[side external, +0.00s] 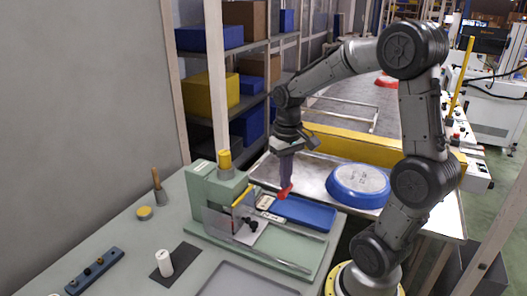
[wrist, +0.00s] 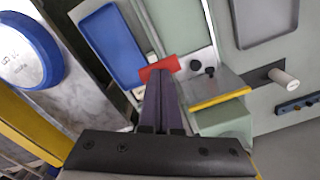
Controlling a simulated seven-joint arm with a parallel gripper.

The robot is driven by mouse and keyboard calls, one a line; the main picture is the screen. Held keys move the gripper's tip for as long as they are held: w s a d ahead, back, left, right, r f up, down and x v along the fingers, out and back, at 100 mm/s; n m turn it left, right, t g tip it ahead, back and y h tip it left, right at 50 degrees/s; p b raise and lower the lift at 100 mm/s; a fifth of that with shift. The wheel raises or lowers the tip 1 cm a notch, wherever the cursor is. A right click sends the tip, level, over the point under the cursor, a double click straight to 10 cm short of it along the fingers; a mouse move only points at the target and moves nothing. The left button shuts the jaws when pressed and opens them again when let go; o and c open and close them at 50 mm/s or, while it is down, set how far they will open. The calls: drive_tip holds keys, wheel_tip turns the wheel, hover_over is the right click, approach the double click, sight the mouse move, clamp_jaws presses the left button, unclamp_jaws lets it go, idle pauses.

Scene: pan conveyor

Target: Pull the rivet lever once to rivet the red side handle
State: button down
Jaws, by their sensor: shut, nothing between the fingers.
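My gripper (side external: 286,184) points down above the work table, between the green rivet press (side external: 212,190) and the blue tray (side external: 318,218). Its long dark purple fingers are shut in the wrist view (wrist: 161,86). The red side handle (side external: 285,193) shows right at the fingertips, and in the wrist view (wrist: 158,68) it lies just beyond them; whether they touch I cannot tell. I cannot clearly make out which part is the rivet lever.
An upturned blue pan (side external: 358,184) sits on the metal conveyor surface behind the tray. A white cylinder (side external: 164,262), a wooden-handled tool (side external: 157,184) and a grey tray (side external: 245,281) are on the green table. A yellow rail (side external: 360,146) borders the conveyor.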

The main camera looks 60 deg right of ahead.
wheel_tip(320, 180, up, 20)
drive_tip(key=s, duration=0.1)
drive_tip(key=shift+f, duration=0.15)
idle(1.7)
drive_tip(key=s+a+n+t, duration=0.25)
drive_tip(key=s+a, duration=0.25)
drive_tip(key=a, duration=0.4)
drive_tip(key=s+a+f+n+t, duration=0.1)
drive_tip(key=a+f, duration=0.1)
drive_tip(key=f, duration=0.4)
drive_tip(key=s+a+f+n+t, duration=0.2)
drive_tip(key=f, duration=0.4)
drive_tip(key=shift+a+f, duration=0.2)
drive_tip(key=shift+a, duration=0.2)
